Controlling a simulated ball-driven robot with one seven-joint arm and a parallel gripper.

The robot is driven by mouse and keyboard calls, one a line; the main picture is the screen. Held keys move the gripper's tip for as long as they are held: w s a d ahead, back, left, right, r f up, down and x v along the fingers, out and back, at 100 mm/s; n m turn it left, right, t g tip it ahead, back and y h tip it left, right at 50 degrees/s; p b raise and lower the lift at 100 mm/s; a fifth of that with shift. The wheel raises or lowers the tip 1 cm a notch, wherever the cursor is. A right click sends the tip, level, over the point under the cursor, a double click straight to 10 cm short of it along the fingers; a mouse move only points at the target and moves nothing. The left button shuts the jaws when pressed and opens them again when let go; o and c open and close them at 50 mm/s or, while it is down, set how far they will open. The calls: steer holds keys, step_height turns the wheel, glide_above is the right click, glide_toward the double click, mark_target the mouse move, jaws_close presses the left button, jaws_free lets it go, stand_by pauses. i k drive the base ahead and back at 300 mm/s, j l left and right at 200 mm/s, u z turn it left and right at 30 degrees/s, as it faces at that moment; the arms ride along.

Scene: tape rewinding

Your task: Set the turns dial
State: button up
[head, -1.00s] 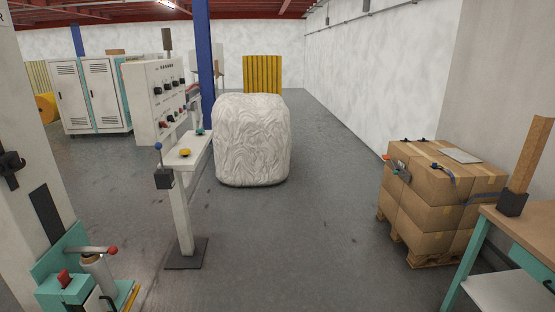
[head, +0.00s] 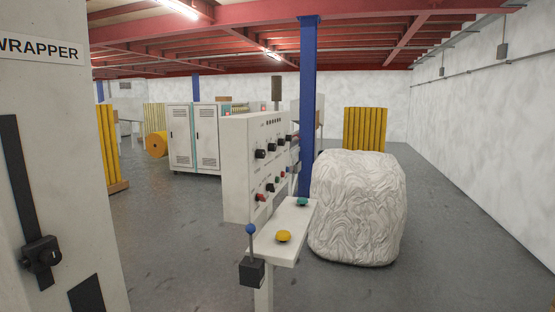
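A pale control panel (head: 240,165) on a pedestal stands near the middle of the head view, its face angled to the right. It carries several black knobs, including one at the upper left of the face (head: 260,154), and small red and green buttons lower down. I cannot read the labels, so I cannot tell which knob is the turns dial. A shelf (head: 270,246) below the panel holds a yellow button (head: 283,236), a green button (head: 302,201) and a lever with a blue ball (head: 250,229). My gripper is not in view.
A white wrapped bale (head: 360,210) stands right of the panel, beside a blue post (head: 308,110). The wrapper column (head: 60,150) fills the left edge. White cabinets (head: 193,138) stand behind. Grey floor is open between column and panel, and at right.

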mark_target(260, 154)
steer(key=i+l+u, duration=0.45)
steer(key=i, duration=0.15)
steer(key=z, duration=3.85)
steer(key=u, duration=1.9)
steer(key=i+j+u, duration=0.1)
steer(key=u, duration=0.3)
steer(key=i+j+u, duration=0.1)
steer(key=u, duration=0.3)
steer(key=i+j+u, duration=0.1)
steer(key=u, duration=0.3)
steer(key=i+u, duration=0.15)
steer(key=u, duration=0.2)
